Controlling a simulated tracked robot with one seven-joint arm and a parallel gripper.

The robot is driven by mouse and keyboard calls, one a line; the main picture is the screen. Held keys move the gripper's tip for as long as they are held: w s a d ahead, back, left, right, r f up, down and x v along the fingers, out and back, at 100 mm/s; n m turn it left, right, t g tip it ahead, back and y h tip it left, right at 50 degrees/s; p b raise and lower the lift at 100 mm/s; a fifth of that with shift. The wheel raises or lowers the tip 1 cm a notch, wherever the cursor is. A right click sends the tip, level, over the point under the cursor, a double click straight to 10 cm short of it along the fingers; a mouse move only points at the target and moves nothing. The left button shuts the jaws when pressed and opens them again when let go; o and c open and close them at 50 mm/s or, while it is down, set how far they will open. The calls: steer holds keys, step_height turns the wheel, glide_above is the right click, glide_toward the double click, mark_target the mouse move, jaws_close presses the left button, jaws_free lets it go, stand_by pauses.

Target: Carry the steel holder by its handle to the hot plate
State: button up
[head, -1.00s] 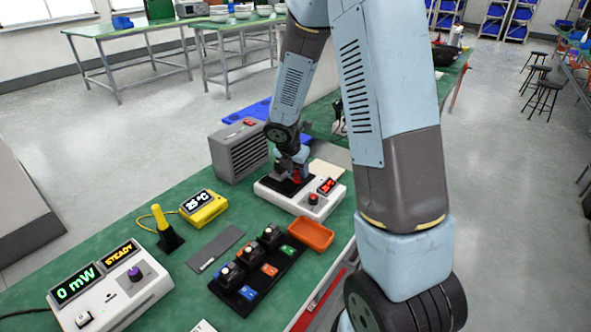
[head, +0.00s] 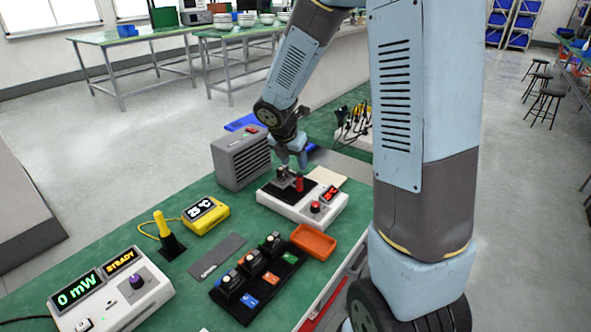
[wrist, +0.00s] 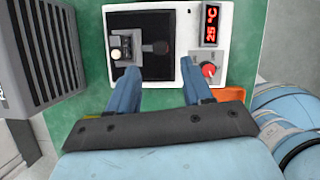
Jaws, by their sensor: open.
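The hot plate (head: 328,207) is a white box with a black top, a red display and a red knob; it also shows in the wrist view (wrist: 185,20). The steel holder (head: 284,180) sits on its black top, with a red upright handle (head: 300,184) beside it. In the wrist view the holder (wrist: 120,62) carries a pale round part, and its handle (wrist: 157,47) looks dark from above. My gripper (head: 294,166) is open and empty just above the holder. In the wrist view its two fingers (wrist: 159,68) are apart, with the handle ahead between them.
A grey vented box (head: 240,160) stands left of the hot plate. An orange tray (head: 314,242) and a black rack (head: 238,308) with several small modules lie nearer. A yellow meter (head: 205,212), yellow-handled tool (head: 163,225) and power meter (head: 115,295) stand left.

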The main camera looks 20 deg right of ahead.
steer(key=s+d+r+m, duration=0.2)
steer(key=s+r+m, duration=0.95)
steer(key=r, duration=0.25)
steer(key=s+r+m+t+y, duration=0.1)
steer(key=s+r+m, duration=0.2)
steer(key=s+m, duration=0.4)
steer(key=s+r+m+t+y, duration=0.1)
steer(key=s+r+m+y, duration=0.1)
steer(key=s+m, duration=0.5)
steer(key=shift+s+r+m+t, duration=0.2)
steer(key=shift+r+m+t, duration=0.1)
steer(key=shift+r+m, duration=0.45)
stand_by(0.4)
steer(key=shift+c, duration=0.7)
